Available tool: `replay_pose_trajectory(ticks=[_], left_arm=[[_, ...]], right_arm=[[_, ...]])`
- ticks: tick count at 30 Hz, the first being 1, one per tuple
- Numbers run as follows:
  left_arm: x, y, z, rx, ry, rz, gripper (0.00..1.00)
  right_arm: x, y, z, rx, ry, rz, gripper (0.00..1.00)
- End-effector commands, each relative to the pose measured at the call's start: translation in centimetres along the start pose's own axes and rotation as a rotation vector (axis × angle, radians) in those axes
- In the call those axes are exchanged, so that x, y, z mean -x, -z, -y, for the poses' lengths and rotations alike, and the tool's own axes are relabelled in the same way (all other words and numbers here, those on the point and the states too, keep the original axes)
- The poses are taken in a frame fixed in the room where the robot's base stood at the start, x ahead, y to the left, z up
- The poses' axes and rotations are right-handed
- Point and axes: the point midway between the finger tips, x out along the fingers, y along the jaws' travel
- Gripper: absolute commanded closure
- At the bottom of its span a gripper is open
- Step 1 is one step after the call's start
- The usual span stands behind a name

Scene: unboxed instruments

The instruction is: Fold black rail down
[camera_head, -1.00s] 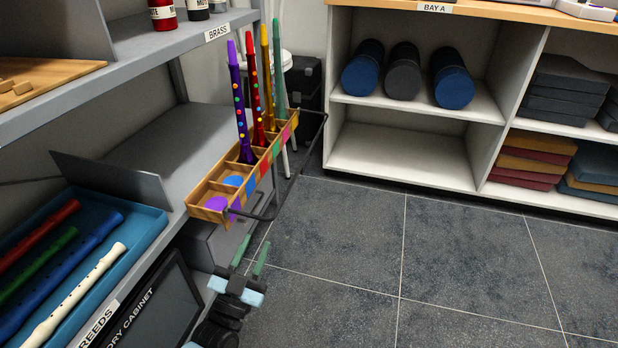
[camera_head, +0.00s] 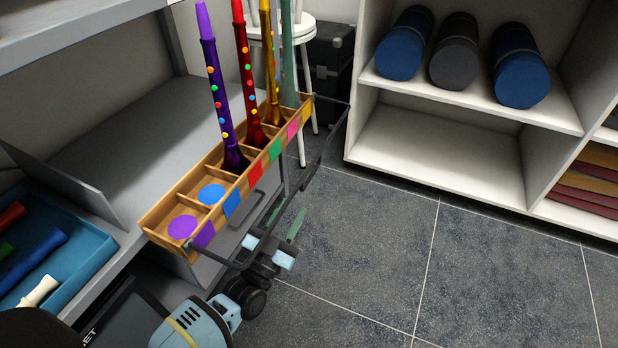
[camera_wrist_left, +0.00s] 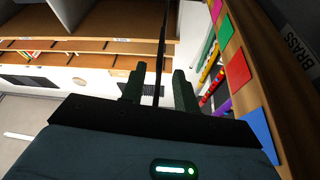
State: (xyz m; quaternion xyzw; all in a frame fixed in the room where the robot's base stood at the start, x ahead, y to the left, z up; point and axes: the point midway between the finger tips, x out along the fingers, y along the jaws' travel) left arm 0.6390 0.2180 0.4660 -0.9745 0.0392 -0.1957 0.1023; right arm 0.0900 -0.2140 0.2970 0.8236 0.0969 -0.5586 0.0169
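The black rail (camera_head: 336,131) is a thin bar frame along the front of the wooden rack (camera_head: 157,225), standing out from it over the floor. My left gripper (camera_head: 284,220) is below the rack's front side, close to the rail. Its two green fingers are apart and point toward the back. In the left wrist view the rail (camera_wrist_left: 161,45) runs as a dark line between the open fingers (camera_wrist_left: 159,90). I cannot tell whether either finger touches it. My right gripper is not in view.
Purple (camera_head: 218,90), red, gold and green instruments stand upright in the rack. A blue tray (camera_head: 95,268) with several recorders is at lower left. A white shelf unit (camera_head: 440,150) with rolled mats stands at right. The tiled floor (camera_head: 360,270) between is clear.

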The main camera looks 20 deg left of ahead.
Motion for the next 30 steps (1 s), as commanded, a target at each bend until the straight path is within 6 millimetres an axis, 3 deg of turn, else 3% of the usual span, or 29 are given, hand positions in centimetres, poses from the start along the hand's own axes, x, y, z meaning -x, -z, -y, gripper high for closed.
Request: replay_pose_trajectory(ticks=[5,18,30], left_arm=[[-1.4,-0.1,0.0,0.001,0.001,-0.001,0.69],[-7.1,-0.1,0.0,0.000,0.000,0.000,0.69],[-7.8,0.0,0.0,0.000,0.000,0.000,0.71]], right_arm=[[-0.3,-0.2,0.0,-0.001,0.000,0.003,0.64],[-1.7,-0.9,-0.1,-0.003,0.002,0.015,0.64],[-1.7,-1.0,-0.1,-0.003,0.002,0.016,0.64]])
